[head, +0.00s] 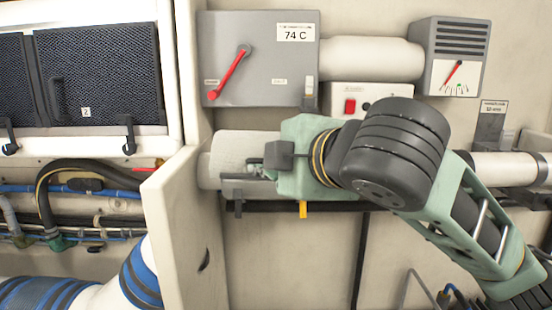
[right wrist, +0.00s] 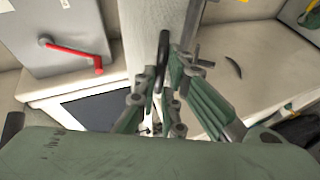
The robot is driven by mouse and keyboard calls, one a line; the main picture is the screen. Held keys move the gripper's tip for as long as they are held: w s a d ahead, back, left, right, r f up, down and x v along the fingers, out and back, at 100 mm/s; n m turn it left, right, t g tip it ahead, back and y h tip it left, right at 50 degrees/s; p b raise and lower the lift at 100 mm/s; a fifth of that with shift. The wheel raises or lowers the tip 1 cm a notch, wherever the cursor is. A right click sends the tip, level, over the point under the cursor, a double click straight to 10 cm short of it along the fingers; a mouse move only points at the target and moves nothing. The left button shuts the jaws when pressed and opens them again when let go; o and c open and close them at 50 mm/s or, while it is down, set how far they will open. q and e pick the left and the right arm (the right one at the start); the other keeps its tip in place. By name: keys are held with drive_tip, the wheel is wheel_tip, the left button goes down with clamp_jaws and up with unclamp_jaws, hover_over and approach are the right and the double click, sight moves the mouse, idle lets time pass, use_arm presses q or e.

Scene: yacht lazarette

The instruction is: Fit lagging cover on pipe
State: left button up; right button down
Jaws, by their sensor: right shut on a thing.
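A pale, thick cylinder (head: 240,144) runs level along the wall behind my right gripper, and its far end is against the white partition. A greyer sleeve-like piece, seemingly the lagging cover (head: 250,187), lies along its lower front side, with a dark tab and a yellow tab hanging below. My right gripper (head: 264,166) is at this piece and hides much of it. In the right wrist view its fingers (right wrist: 163,78) are closed around a dark upright bar in front of the pale cylinder. Whether the cover encloses the pipe I cannot tell. My left gripper is not in view.
A grey box with a red lever (head: 229,75) and a gauge box (head: 461,60) sit above. A white switch panel (head: 350,98) is just above my gripper. A white partition (head: 175,205) stands at the left. The wall below the pipe is mostly clear.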

drive_tip(key=shift+s+r, duration=0.15)
drive_tip(key=shift+s, duration=1.4)
